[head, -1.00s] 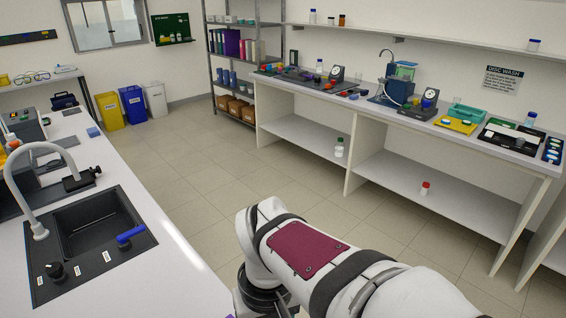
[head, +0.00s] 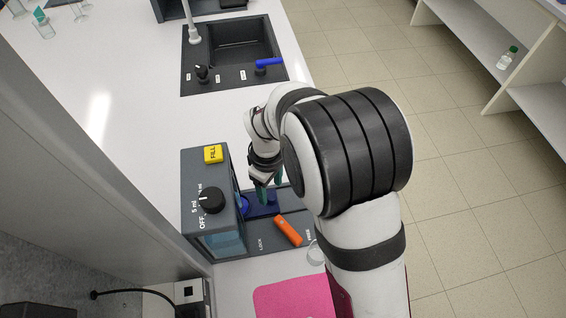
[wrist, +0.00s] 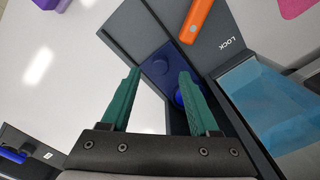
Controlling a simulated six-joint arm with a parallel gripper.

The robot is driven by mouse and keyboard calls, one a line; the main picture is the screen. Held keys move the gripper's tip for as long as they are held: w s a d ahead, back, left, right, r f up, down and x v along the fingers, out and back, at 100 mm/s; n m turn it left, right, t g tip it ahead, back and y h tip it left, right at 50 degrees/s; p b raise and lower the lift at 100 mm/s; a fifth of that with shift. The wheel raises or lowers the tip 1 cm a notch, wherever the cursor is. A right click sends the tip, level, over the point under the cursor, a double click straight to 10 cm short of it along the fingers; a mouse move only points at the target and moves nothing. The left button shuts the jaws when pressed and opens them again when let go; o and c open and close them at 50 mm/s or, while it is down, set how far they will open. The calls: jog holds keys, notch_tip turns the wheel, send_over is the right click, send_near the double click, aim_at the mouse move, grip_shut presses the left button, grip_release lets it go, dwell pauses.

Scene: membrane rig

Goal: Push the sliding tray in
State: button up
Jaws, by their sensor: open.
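The sliding tray (head: 263,208) is dark blue and sits low on the grey base of the rig (head: 206,190), partly hidden by my gripper in the head view. My gripper (head: 266,190) is over the tray's far end. In the wrist view my gripper (wrist: 160,74) has two green fingers spread apart with nothing between them. I cannot tell whether a fingertip touches the tray.
An orange lever (head: 288,230) lies on the base near the LOCK and FREE labels. The rig has a yellow FILL button (head: 213,154) and a black knob (head: 211,200). A pink mat (head: 292,298) lies nearer, a sink (head: 235,48) farther.

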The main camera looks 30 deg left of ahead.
aim_at(271, 196)
jog(key=shift+f, duration=1.6)
grip_shut()
